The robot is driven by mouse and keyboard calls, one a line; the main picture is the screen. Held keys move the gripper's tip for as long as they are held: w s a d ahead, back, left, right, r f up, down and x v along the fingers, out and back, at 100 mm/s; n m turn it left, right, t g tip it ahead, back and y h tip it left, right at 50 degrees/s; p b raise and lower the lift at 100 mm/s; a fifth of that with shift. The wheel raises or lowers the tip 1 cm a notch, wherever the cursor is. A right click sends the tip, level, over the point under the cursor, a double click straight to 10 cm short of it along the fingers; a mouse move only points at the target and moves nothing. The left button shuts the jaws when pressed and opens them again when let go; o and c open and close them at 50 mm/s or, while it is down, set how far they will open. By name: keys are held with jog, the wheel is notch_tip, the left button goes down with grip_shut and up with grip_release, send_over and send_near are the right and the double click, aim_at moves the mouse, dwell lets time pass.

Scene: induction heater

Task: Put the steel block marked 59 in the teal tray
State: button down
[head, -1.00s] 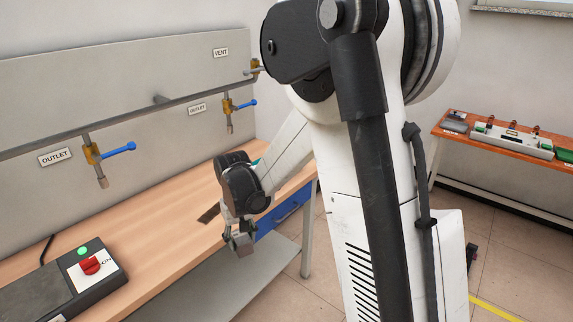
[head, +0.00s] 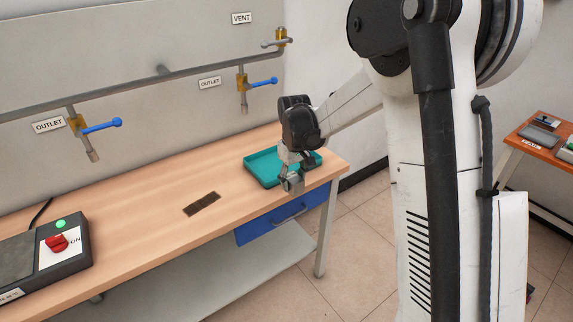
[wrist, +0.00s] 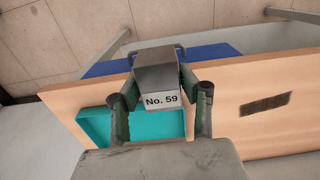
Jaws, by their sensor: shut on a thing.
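The steel block (wrist: 157,73) with a white "No. 59" label shows large in the wrist view. My gripper (wrist: 157,84) is shut on it, one finger on each side. In the head view my gripper (head: 291,178) holds the block (head: 292,186) at the front edge of the teal tray (head: 262,168). The tray lies on the right end of the wooden bench, and my gripper hides its right front part. In the wrist view the tray (wrist: 95,125) lies below the block in the picture and looks empty where it shows. The height of the block above the bench is hard to tell.
A dark slotted patch (head: 202,204) lies on the bench left of the tray. The heater box (head: 50,255) with a red knob stands at the left. Pipes with blue-handled valves (head: 262,83) run along the back panel. A blue drawer (head: 270,225) is under the bench front.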

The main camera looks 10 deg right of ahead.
jog(key=w+a+r+n+b, duration=0.1)
jog(key=w+a+r+n, duration=0.15)
jog(key=w+n, duration=0.45)
jog(key=w+a+r+n, duration=0.1)
jog(key=w+a+n, duration=0.35)
jog(key=w, duration=0.35)
jog(key=w+a+r+n+b, duration=0.1)
jog(key=w+a+n, duration=0.2)
jog(key=w+n, duration=0.4)
jog(key=shift+m, duration=0.25)
jog(key=d+f, duration=0.2)
jog(key=d, duration=0.2)
jog(key=d+f, duration=0.2)
jog(key=d, duration=0.1)
jog(key=d+f, duration=0.3)
jog(key=d, duration=0.1)
jog(key=shift+d, duration=0.3)
jog(key=shift+f+p, duration=0.3)
jog(key=shift+f, duration=1.65)
jog(key=c, duration=1.1)
grip_release()
jog(key=shift+f, duration=0.1)
jog(key=shift+c, duration=0.2)
